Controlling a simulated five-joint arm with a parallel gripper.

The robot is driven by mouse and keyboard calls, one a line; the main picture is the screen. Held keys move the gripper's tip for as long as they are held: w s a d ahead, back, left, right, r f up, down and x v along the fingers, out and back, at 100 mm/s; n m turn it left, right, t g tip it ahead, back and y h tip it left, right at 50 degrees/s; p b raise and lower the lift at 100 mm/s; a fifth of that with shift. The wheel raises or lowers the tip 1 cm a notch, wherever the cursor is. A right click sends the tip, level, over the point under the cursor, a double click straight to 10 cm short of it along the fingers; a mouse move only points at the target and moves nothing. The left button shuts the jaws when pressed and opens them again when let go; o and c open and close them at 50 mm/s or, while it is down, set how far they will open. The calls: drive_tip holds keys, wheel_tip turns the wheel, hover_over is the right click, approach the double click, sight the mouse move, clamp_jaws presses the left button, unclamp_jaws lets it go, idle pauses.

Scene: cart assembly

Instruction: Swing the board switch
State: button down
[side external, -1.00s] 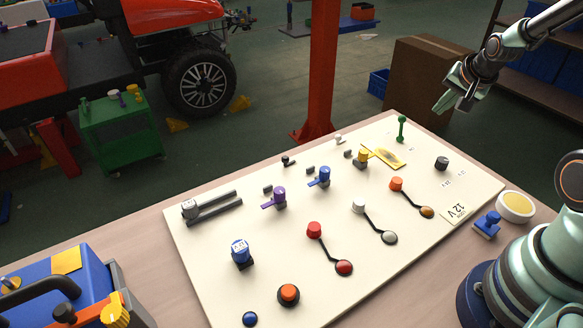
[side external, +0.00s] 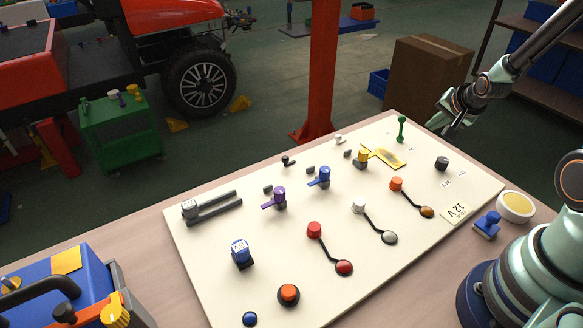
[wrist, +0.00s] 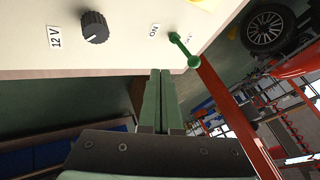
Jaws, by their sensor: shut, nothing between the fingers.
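The board switch is a green lever with a ball tip (side external: 401,128), standing upright at the far right corner of the cream board (side external: 290,262). In the wrist view the green lever (wrist: 184,48) sits beside an ON label and a second label, and it points toward the lower right. My gripper (side external: 446,128) is above the board's far right edge, to the right of the lever and apart from it. In the wrist view my gripper (wrist: 160,73) has its two green fingers together, with nothing between them, below and left of the lever tip.
A black knob (side external: 441,162) stands near the lever, by the 12 V label in the wrist view. A yellow handle (side external: 362,158), blue handle (side external: 320,177) and purple handle (side external: 275,199) stand along the board. A red post (side external: 321,70) and a cardboard box (side external: 428,75) are behind.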

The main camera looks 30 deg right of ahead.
sight(401, 125)
drive_tip(key=x, duration=0.4)
drive_tip(key=shift+w, duration=0.1)
drive_tip(key=shift+w+a+r, duration=0.1)
drive_tip(key=shift+w+a, duration=0.05)
drive_tip(key=shift+w, duration=0.45)
drive_tip(key=shift+w+a+r, duration=0.1)
drive_tip(key=shift+w+a, duration=0.1)
drive_tip(key=shift+w, duration=0.45)
drive_tip(key=shift+w+a+r, duration=0.1)
drive_tip(key=shift+w, duration=0.5)
drive_tip(key=shift+w+r, duration=0.25)
drive_tip(key=shift+w, duration=1)
